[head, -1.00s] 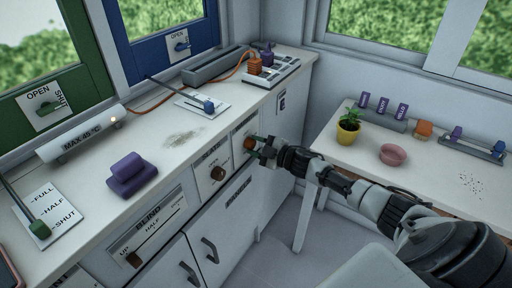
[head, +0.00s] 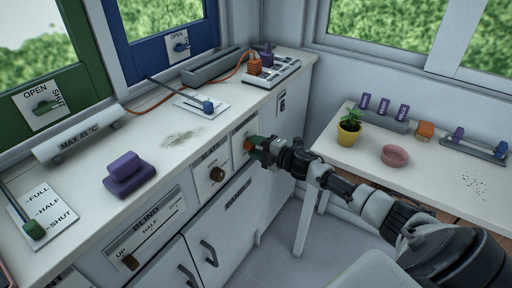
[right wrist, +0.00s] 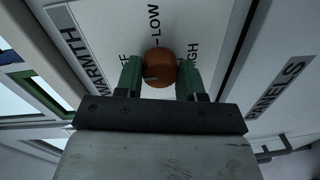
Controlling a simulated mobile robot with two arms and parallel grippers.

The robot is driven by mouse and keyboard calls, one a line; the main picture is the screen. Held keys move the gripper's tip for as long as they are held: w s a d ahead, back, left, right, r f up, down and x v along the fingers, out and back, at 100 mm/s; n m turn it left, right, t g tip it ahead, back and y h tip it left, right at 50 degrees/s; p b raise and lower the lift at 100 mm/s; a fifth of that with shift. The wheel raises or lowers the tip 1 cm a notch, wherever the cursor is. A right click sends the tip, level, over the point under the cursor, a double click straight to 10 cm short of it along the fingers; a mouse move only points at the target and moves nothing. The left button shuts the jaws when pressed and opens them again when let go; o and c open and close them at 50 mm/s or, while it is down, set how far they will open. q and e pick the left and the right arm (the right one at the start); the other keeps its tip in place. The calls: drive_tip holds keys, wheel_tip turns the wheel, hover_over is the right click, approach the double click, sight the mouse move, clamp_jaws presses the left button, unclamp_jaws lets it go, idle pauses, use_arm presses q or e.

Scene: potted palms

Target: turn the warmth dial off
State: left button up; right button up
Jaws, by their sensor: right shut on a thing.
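The warmth dial is an orange-brown round knob (head: 248,145) on the front panel of the counter. In the right wrist view the knob (right wrist: 158,64) sits between the green fingers of my right gripper (right wrist: 159,74), which is shut on it. A small dark mark on the knob faces left, toward the partly hidden OFF label. LOW is above it and HIGH, partly covered, is to the right. In the head view my right gripper (head: 257,147) reaches the dial from the right. My left gripper is not in view.
The slats dial (head: 217,174) is just left of the warmth dial. The blind slider panel (head: 147,226) is lower left. A white tube marked MAX 45°C (head: 76,139) and a purple block (head: 130,176) are on the counter. A side table (head: 357,160) with a potted plant (head: 349,127) stands right.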

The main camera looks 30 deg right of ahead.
drive_tip(key=shift+f, duration=0.1)
drive_tip(key=o, duration=0.9)
drive_tip(key=v, duration=1.1)
